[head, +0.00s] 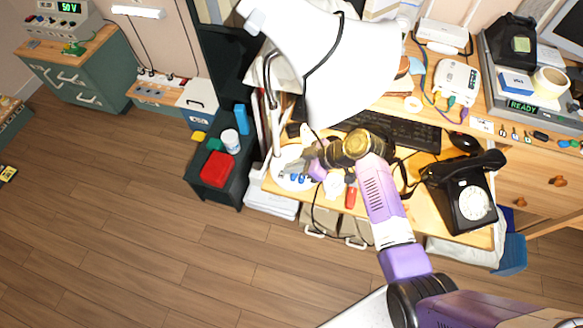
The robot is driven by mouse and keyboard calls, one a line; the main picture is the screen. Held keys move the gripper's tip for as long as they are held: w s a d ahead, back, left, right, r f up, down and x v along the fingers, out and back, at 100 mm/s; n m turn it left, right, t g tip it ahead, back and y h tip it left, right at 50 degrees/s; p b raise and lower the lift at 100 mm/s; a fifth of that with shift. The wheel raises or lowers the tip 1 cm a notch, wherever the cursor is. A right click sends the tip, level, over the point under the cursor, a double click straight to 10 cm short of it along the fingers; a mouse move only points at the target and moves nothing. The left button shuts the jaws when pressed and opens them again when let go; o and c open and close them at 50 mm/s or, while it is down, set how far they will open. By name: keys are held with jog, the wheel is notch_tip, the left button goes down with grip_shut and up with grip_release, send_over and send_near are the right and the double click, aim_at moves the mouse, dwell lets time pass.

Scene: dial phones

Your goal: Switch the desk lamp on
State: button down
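The desk lamp has a large white shade (350,75) that fills the upper middle of the head view, with a black cord across it. Its pale stem runs down at the left to a round white base (281,179) at the desk's left front corner. Small blue parts show on or beside the base, too small to identify. My gripper (297,170) is at the end of my purple arm, low over the base. I cannot tell whether it touches the base. Its fingers are small and partly blend with the base, so their opening is unclear. No lamp glow is clearly visible.
A black dial phone (468,192) stands right of my arm, with a black keyboard (396,130) behind. A red-handled tool (350,197) lies near the desk's front edge. A dark cart (225,167) with a red box (217,169) stands left.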

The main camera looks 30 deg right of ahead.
jog(key=shift+s+a+f, duration=0.2)
jog(key=shift+s+f, duration=0.05)
jog(key=shift+f, duration=0.05)
jog(key=shift+s+a+r+p, duration=0.1)
jog(key=shift+s+a+p, duration=0.35)
jog(key=shift+s+a, duration=0.2)
jog(key=shift+w+r, duration=0.1)
jog(key=shift+w, duration=0.05)
